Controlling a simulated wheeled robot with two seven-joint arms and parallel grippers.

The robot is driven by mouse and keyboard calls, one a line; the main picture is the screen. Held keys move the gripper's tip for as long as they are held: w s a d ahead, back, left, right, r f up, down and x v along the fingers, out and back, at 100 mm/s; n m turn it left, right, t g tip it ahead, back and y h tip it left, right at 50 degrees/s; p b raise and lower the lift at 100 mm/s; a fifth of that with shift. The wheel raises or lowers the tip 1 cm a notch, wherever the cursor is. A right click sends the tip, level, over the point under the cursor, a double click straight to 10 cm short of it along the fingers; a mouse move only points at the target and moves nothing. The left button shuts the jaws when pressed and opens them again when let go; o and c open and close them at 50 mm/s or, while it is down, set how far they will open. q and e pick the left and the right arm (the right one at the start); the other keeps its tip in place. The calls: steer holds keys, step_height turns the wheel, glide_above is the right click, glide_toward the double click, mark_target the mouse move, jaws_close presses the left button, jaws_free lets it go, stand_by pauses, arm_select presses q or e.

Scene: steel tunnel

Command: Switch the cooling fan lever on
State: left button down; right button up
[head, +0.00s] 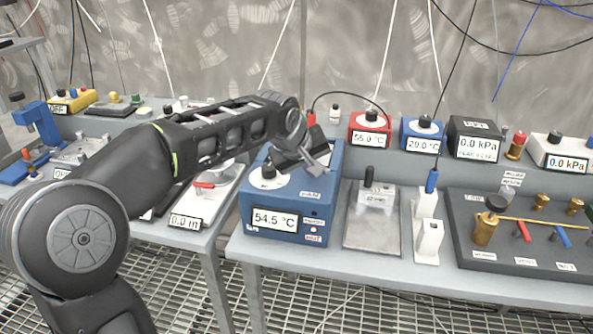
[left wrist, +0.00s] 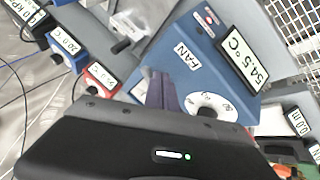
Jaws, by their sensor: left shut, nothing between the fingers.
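The blue cooling unit (head: 287,240) stands on the bench in the middle of the head view, with a 54.5 °C display on its front and a white dial with a black knob (head: 268,172) on top. In the left wrist view, the unit's blue top (left wrist: 205,62) carries a FAN label (left wrist: 187,56). My left gripper (head: 318,158) is over the top of the unit, right of the dial. Its fingers (left wrist: 161,88) are shut and empty beside the FAN label. I cannot make out the fan lever; the gripper may hide it. Whether the fingers touch anything is unclear. My right gripper is not in view.
A metal plate with a block (head: 375,198) and white holders (head: 429,240) stand right of the unit. A red 55.0 °C box (head: 370,131) and a blue 20.0 °C box (head: 421,136) sit behind. A dark valve board (head: 520,258) is at the right.

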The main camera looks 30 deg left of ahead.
arm_select(q)
steer(key=n+b, duration=0.1)
steer(key=w+d+n+y+b, duration=0.1)
steer(key=d+n+y, duration=0.1)
steer(key=shift+w+f+n+b, duration=0.15)
steer(key=shift+f+n+b, duration=0.15)
steer(key=shift+b, duration=0.1)
steer(key=shift+a+r, duration=0.25)
steer(key=shift+r, duration=0.05)
steer(key=shift+w+a+p, duration=0.25)
steer(key=shift+a+p, duration=0.1)
steer(key=shift+a, duration=0.35)
